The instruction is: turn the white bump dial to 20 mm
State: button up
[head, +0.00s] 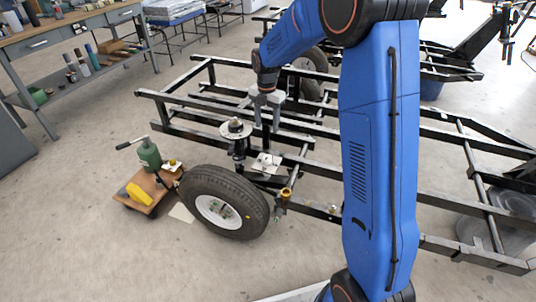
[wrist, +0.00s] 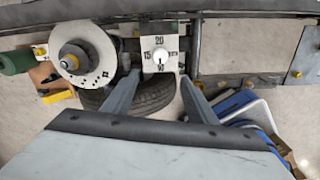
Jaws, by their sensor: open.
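The white bump dial (wrist: 160,56) is a small round knob on a pale square plate, near the top middle of the wrist view. The plate reads 20 at the top and 15 at the left; the lower mark is hard to read. I cannot tell which mark the knob points at. In the head view the plate (head: 266,164) sits on the black frame above the wheel, and the knob is too small to make out. My gripper (wrist: 160,76) is open and empty. Its fingers point toward the plate, one on either side of the knob in the picture, apart from it.
Black frame rails (head: 165,93) surround the area. A wooden trolley (head: 143,190) with a green jack stands left on open floor.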

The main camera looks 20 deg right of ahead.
aim_at(267, 157)
notch_tip(267, 157, down, 17)
jog(key=shift+f, duration=0.15)
dwell(0.5)
jog(key=c, duration=1.1)
